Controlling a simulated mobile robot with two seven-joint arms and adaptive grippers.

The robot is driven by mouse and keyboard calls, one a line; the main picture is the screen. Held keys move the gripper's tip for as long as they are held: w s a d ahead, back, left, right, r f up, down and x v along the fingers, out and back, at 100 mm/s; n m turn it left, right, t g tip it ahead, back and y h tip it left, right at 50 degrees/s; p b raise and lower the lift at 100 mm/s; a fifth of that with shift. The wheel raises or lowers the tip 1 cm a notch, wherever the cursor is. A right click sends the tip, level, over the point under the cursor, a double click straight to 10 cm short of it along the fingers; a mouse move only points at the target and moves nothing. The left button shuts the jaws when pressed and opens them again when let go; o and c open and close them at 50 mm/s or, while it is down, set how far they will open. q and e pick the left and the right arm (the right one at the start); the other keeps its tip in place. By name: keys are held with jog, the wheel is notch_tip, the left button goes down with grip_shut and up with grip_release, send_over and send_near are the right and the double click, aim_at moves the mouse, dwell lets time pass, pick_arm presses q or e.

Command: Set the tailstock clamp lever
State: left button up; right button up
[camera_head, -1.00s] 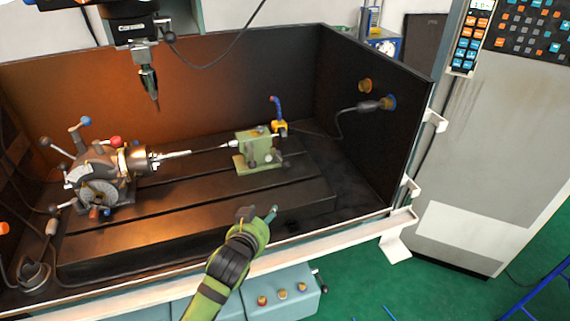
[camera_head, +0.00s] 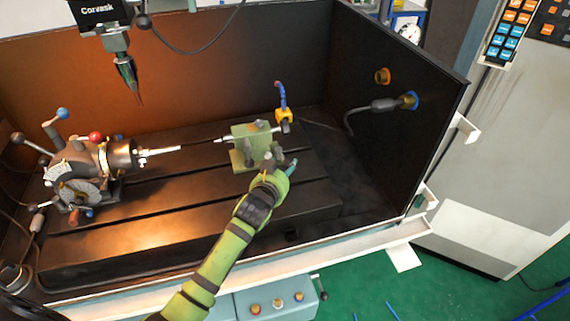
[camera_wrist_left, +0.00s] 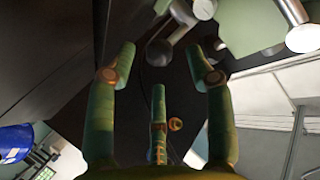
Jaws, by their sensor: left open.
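The green tailstock (camera_head: 240,158) stands on the slotted table, towards its back right. My left gripper (camera_head: 280,165) is at its front right side and covers part of it. In the left wrist view the gripper's green fingers (camera_wrist_left: 160,60) are spread open. A grey lever with a rounded end (camera_wrist_left: 180,22) lies just beyond and partly between the fingertips. I cannot tell if they touch it. A second silver lever or handle (camera_wrist_left: 292,22) is at the upper right of that view. My right gripper is not in view.
The indexing chuck (camera_head: 85,175) with several knobbed levers is at the left of the table (camera_head: 150,235). A spindle tool (camera_head: 126,75) hangs above. A blue hose with a yellow base (camera_head: 284,115) stands behind the tailstock. The dark enclosure wall (camera_head: 400,130) is to the right.

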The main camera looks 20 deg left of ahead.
pick_arm(q)
jog(key=x, duration=0.2)
jog(key=shift+w+f, duration=0.2)
jog(key=shift+w, duration=0.05)
grip_shut()
jog(key=shift+w, duration=0.1)
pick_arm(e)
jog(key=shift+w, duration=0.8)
